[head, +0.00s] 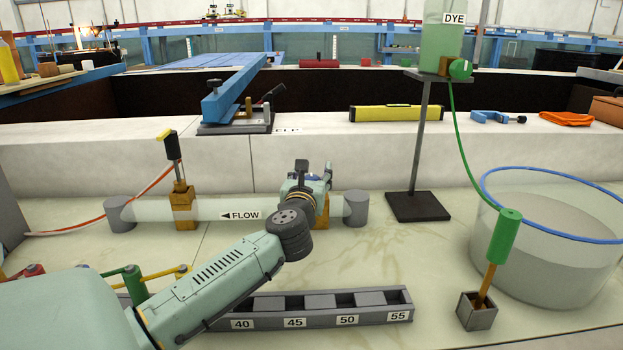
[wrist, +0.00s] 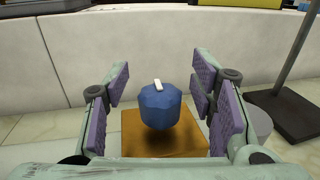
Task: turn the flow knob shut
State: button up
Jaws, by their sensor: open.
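The flow knob (wrist: 160,107) is blue and faceted, with a white mark on top, in the middle of the wrist view. It sits on a brass block (wrist: 135,142) on the clear pipe (head: 150,209) labelled FLOW. My gripper (wrist: 160,92) is open, its purple pads on both sides of the knob with a gap at each side. In the head view my gripper (head: 305,185) is over the right part of the pipe and hides the knob; part of the brass block (head: 322,212) shows beside it. Whether the fingertips reach down to the knob's height is unclear.
A yellow-and-black lever valve (head: 173,150) stands on the pipe's left part. A dye stand (head: 420,150) is to the right of my gripper, with a water tub (head: 550,250) beyond. A numbered rack (head: 320,308) lies in front. A white wall (head: 350,160) runs behind.

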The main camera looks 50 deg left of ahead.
aim_at(312, 177)
notch_tip(312, 177, up, 9)
jog(key=shift+f, duration=0.1)
dwell(0.7)
